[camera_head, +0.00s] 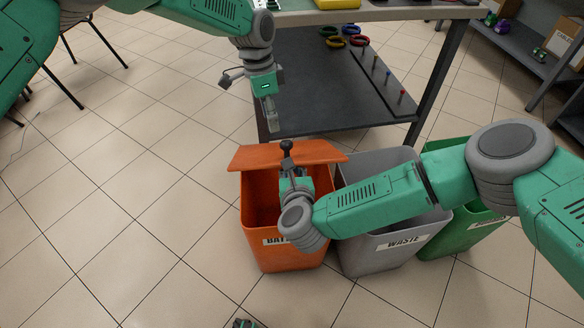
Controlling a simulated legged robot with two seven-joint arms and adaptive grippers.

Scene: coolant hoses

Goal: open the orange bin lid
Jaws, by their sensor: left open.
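The orange bin (284,258) stands on the floor, with its label partly covered by my right wrist. Its orange lid (252,157) is raised at the back, and the dark inside of the bin shows below it. A black knob (287,147) stands at the lid, just beyond my right gripper. My left gripper (251,98) is open and empty, above and behind the bin, near the table.
A grey waste bin (379,256) and a green bin (463,236) stand to the right, partly under my right arm. A table with a dark lower shelf (330,95) holding coloured rings and pegs is behind. A shelf (515,35) is at the upper right.

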